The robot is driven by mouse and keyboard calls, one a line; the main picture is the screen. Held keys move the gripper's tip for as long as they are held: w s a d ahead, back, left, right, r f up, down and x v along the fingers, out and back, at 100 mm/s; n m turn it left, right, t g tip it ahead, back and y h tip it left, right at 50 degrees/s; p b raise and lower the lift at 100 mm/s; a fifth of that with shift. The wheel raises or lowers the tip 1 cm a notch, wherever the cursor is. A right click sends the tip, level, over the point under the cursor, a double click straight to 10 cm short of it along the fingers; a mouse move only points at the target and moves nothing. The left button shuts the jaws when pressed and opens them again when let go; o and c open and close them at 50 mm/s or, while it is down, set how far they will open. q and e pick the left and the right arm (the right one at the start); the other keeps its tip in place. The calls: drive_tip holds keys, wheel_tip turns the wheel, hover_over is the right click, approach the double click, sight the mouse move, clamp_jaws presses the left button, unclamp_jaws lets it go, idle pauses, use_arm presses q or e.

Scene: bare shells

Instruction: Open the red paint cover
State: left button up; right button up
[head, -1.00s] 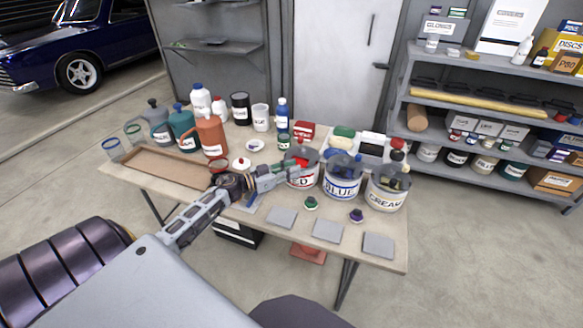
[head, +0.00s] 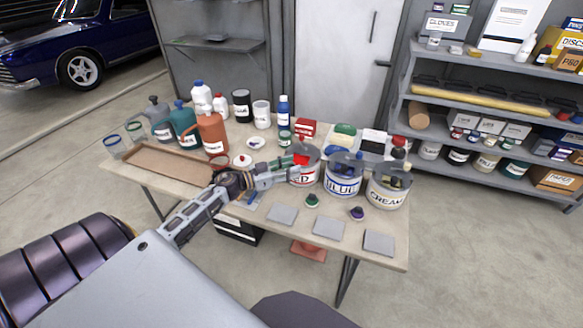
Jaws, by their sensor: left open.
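The red paint can (head: 304,179) stands on the table (head: 180,183), a grey can with a white label ending in "D" and red showing at its top. My left gripper (head: 295,172) is at the can's left side, its fingertips close to the rim and label; I cannot tell whether they touch. It is open, and no held object shows. Part of the can and its label is hidden behind the gripper. My right gripper is not in view.
The blue can (head: 342,184) and the cream can (head: 387,195) stand close on the right. Bottles, including an orange jug (head: 212,136), crowd the back left. A wooden tray (head: 165,166) lies at left. Grey squares (head: 328,228) and small knobs (head: 312,200) lie in front.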

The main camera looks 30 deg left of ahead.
use_arm(q)
drive_tip(key=v, duration=1.1)
idle(0.4)
drive_tip(key=shift+a, duration=0.15)
idle(0.5)
